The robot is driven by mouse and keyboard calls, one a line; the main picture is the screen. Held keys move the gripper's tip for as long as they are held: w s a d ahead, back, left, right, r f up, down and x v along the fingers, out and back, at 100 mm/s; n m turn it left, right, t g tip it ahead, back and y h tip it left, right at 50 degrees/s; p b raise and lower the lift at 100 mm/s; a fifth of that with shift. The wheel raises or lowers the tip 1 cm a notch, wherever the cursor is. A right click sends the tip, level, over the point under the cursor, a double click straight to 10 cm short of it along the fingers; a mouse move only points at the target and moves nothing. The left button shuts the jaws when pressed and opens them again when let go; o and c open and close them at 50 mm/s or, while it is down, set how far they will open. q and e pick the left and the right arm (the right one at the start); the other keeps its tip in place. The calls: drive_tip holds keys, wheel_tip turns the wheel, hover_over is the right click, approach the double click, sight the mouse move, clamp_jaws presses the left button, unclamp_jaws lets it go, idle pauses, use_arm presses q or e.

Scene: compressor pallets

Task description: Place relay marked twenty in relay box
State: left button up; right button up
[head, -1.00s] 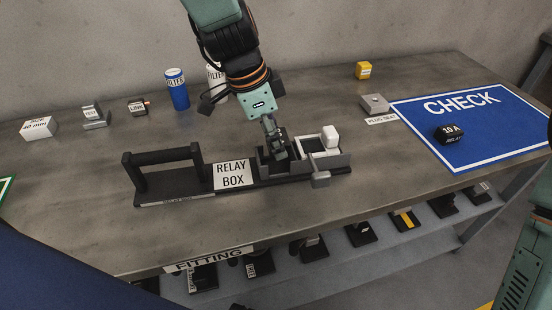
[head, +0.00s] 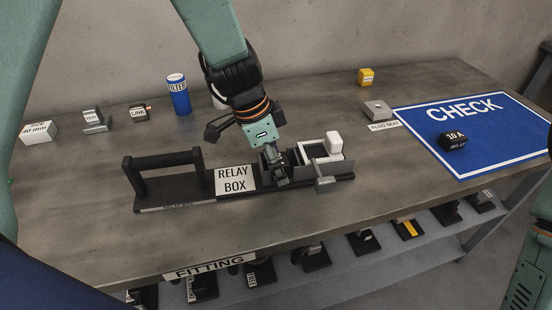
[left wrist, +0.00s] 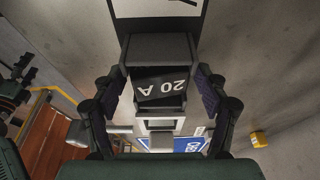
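The relay box (head: 200,187) is a black carrier with a bar handle on its left and a white RELAY BOX label. At its right are a dark compartment and a white-rimmed one (head: 340,155). The black relay marked 20 A (left wrist: 162,84) sits within the dark compartment's walls in the left wrist view, its marking upside down there. My left gripper (head: 273,168) is low at this compartment. In the left wrist view its fingers (left wrist: 160,108) stand apart on either side, with narrow gaps, and look open. In the head view the gripper hides the relay. My right gripper is out of view.
A 10 A relay (head: 453,141) lies on the blue CHECK mat (head: 490,150) at the right. A plug seat (head: 377,110), a yellow block (head: 366,76), a blue filter (head: 179,95) and small labelled parts stand behind. The bench front is mostly clear.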

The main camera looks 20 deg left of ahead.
use_arm(q)
drive_tip(key=shift+s+r, duration=0.1)
drive_tip(key=shift+r, duration=0.05)
drive_tip(key=p+v, duration=0.3)
drive_tip(key=v, duration=0.9)
drive_tip(key=shift+p, duration=0.3)
